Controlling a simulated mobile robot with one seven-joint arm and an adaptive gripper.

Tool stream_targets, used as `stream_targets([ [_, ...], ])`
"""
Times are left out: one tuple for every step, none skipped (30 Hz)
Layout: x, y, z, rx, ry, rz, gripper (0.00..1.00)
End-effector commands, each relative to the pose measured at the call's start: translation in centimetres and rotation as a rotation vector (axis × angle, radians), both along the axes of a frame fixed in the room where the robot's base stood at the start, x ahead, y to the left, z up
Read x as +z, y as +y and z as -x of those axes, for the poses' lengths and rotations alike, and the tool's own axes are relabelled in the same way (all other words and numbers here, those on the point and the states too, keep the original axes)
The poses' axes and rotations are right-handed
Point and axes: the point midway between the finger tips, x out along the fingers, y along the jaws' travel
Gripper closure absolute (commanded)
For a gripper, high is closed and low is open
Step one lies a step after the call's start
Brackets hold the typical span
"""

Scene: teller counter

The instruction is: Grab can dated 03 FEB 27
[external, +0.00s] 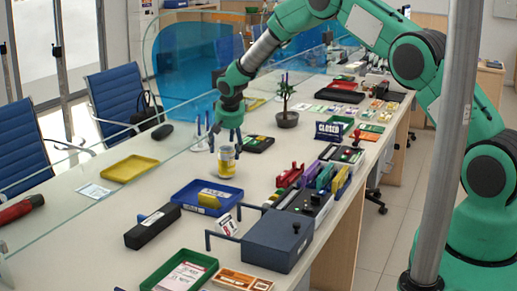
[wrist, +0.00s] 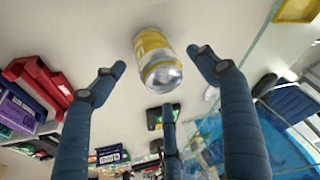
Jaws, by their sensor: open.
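A yellow and silver can (external: 226,162) stands on the counter (external: 165,185), below my gripper (external: 228,140). In the wrist view the can (wrist: 157,60) appears between the spread blue fingers, its silver end toward the camera. My gripper is open and pointing down, with its fingertips around or just above the upper part of the can. I cannot tell whether any finger touches it. No date on the can is readable in either view.
A blue tray (external: 181,195) lies in front of the can, a yellow tray (external: 130,158) to its left. A small potted plant (external: 287,119) stands behind right. A red holder (external: 289,175) is to the right. A glass screen (external: 90,175) runs along the left.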

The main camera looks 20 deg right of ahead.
Motion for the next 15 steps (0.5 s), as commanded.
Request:
stream_targets([
  [-0.3, 0.0, -0.1, 0.0, 0.001, 0.0, 0.27],
  [-0.4, 0.0, -0.1, 0.0, 0.001, 0.001, 0.27],
  [-0.7, -0.1, -0.2, 0.0, 0.002, 0.001, 0.27],
  [-0.9, -0.1, -0.3, 0.0, 0.002, 0.001, 0.27],
  [-1.2, -0.1, -0.4, 0.0, 0.002, 0.001, 0.27],
  [-1.5, -0.1, -0.5, 0.0, 0.002, 0.001, 0.27],
  [-1.7, -0.1, -0.6, 0.0, 0.001, 0.001, 0.27],
  [-2.0, -0.1, -0.8, 0.0, 0.001, 0.001, 0.27],
  [-2.4, -0.1, -0.9, 0.0, 0.002, 0.001, 0.27],
  [-2.7, -0.2, -1.0, 0.0, 0.002, 0.001, 0.27],
  [-3.0, -0.2, -1.1, 0.0, 0.002, 0.001, 0.27],
  [-3.3, -0.2, -1.3, 0.0, 0.002, 0.001, 0.27],
  [-3.6, -0.2, -1.4, 0.0, 0.002, 0.001, 0.27],
  [-3.8, -0.2, -1.5, 0.0, 0.001, 0.001, 0.27],
  [-4.1, -0.1, -1.7, 0.0, 0.001, 0.0, 0.27],
])
